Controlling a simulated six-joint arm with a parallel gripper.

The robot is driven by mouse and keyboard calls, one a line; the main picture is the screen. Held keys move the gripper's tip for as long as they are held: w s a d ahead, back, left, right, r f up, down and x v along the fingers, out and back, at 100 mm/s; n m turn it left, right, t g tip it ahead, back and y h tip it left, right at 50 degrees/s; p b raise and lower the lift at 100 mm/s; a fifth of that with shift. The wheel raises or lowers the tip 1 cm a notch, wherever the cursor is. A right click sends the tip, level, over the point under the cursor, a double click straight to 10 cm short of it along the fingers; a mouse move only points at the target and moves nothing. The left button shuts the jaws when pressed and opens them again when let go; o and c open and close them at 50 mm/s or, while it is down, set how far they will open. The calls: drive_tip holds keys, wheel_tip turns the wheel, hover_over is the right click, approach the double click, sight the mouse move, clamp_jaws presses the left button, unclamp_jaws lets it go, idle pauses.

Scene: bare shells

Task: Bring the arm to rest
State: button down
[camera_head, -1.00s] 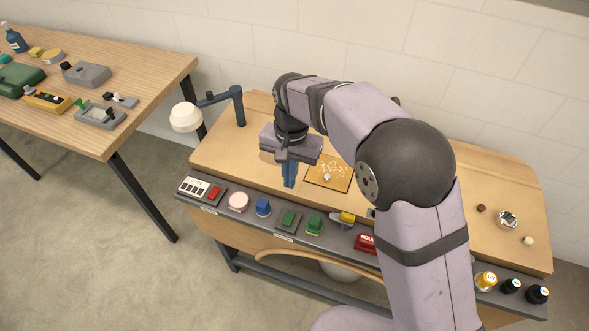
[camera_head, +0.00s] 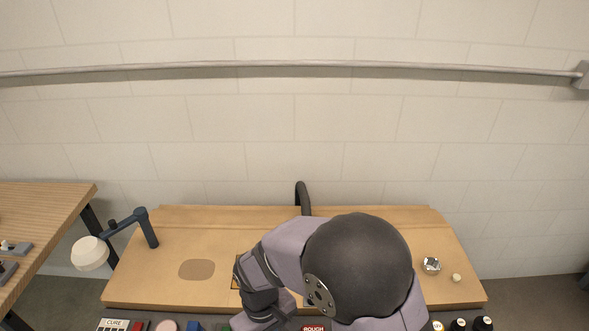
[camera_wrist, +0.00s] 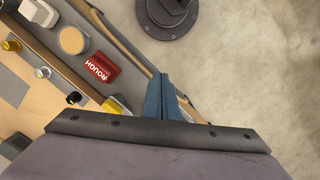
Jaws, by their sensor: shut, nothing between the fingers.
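My gripper (camera_wrist: 161,82) shows in the wrist view as two blue fingers pressed together, with nothing between them. It hangs in front of the bench's front edge, over the pale floor (camera_wrist: 250,60). In the head view my arm (camera_head: 355,265) is folded, with its dark elbow joint over the middle front of the wooden bench (camera_head: 190,235). The fingers are out of sight in that view, below the picture or behind the arm.
A lamp (camera_head: 90,252) stands at the bench's left. A glass dish (camera_head: 431,265) and a small pale ball (camera_head: 456,277) lie right.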

drive_tip(key=s+d+r+m, duration=0.1)
drive_tip(key=d+r+m, duration=0.2)
drive_tip(key=d, duration=0.7)
drive_tip(key=s+d+r+m+t+y, duration=0.1)
drive_tip(key=d+r+m, duration=0.2)
drive_tip(key=d, duration=0.6)
drive_tip(key=shift+s+d+r+m, duration=0.3)
drive_tip(key=shift+d+m, duration=0.1)
drive_tip(key=shift+m, duration=0.3)
